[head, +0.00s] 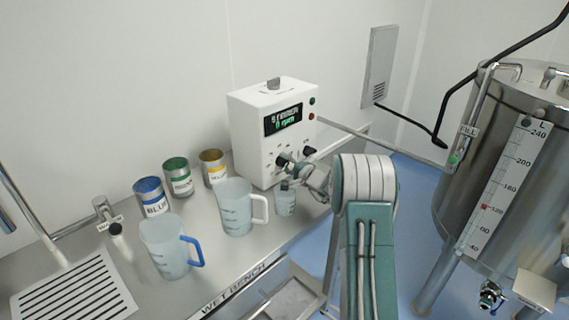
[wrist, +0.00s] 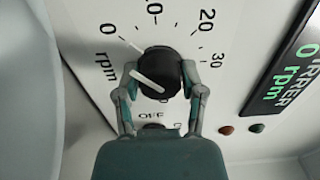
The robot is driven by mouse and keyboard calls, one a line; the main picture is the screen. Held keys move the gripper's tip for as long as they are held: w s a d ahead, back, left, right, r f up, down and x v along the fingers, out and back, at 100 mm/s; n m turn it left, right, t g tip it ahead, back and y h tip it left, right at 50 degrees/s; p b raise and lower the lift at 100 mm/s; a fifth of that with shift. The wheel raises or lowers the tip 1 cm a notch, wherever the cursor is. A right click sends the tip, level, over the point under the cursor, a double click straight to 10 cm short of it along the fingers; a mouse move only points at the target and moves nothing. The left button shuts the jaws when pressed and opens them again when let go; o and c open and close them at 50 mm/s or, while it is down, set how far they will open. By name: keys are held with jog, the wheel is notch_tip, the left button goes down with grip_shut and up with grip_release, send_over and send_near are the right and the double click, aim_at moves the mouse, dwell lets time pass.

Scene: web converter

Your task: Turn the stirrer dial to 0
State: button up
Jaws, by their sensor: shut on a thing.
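The stirrer dial (wrist: 165,70) is a round black knob with a white pointer line, on the white front panel of the stirrer box (head: 245,130). In the wrist view the pointer slants to the upper left, roughly in line with the tick by the 0 mark. The scale runs 0, 10, 20, 30, with "rpm" under the 0. My gripper (wrist: 160,84) is shut on the dial, one finger on each side of it. The display (head: 283,119) reads 0 rpm.
A white-handled jug (head: 236,210), a blue-handled jug (head: 165,250), a small bottle (head: 285,201) and blue (head: 150,197), green (head: 178,177) and yellow (head: 213,168) cans stand on the bench (head: 200,285). A large steel tank (head: 500,150) stands at right.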

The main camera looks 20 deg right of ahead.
jog(key=shift+a+f+n, duration=0.15)
jog(key=shift+f+n, duration=0.15)
jog(key=shift+f, duration=0.1)
jog(key=o, duration=1)
jog(key=shift+c, duration=0.2)
jog(key=shift+o, duration=0.9)
jog(key=shift+r, duration=0.15)
jog(key=shift+r, duration=0.1)
jog(key=v, duration=1.2)
